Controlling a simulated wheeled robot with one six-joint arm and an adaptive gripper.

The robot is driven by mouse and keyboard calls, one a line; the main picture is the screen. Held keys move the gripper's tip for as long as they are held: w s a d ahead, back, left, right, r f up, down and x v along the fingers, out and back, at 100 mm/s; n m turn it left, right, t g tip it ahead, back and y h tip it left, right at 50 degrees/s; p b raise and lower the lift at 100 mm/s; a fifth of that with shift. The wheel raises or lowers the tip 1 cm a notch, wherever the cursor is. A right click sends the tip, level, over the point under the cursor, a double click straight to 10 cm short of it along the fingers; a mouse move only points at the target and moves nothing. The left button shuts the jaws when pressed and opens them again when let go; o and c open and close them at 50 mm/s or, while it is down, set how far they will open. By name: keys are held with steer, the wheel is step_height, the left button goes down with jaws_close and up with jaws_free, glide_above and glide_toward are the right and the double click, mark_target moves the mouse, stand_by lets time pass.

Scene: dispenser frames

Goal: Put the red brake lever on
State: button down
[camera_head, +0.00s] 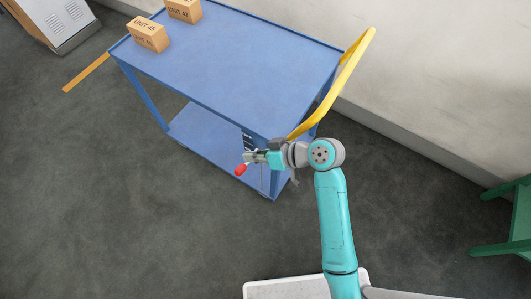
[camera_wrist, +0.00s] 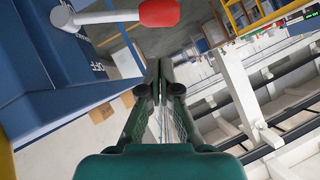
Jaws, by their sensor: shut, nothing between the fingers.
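The brake lever has a red grip (camera_wrist: 159,12) on a grey metal arm, at the top of the wrist view. Its arm runs left to a pivot (camera_wrist: 62,17) on a blue housing (camera_wrist: 40,75) with white lettering, partly cut off. In the head view the red grip (camera_head: 240,170) shows by the near corner of the blue cart (camera_head: 235,60). My gripper (camera_wrist: 160,72) is shut and empty. In the wrist view its fingertips appear below the red grip, apart from it. In the head view my gripper (camera_head: 250,157) is close beside the lever; the exact gap is unclear.
The cart has a yellow handle (camera_head: 345,75) close to my arm and a lower shelf (camera_head: 205,135). Two boxes (camera_head: 148,34) (camera_head: 184,10) sit on its far end. A green stand (camera_head: 505,220) is at the right.

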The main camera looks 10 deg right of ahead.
mark_target(243, 170)
steer(key=shift+s+a+f, duration=0.15)
steer(key=shift+a+f, duration=0.05)
steer(key=shift+f, duration=0.35)
steer(key=shift+s+a+f, duration=0.2)
steer(key=shift+f, duration=0.3)
steer(key=shift+s+a+f, duration=0.15)
steer(key=shift+a+f, duration=0.05)
steer(key=shift+f, duration=0.35)
steer(key=shift+s+a+f+n+t+h, duration=0.4)
steer(key=shift+s+f+n, duration=0.15)
steer(key=shift+f, duration=0.2)
step_height(243, 170, down, 10)
steer(key=s+n+t+h, duration=0.1)
steer(key=n+t+h, duration=0.2)
steer(key=n+t, duration=0.2)
steer(key=shift+a+h, duration=0.4)
steer(key=shift+f, duration=0.15)
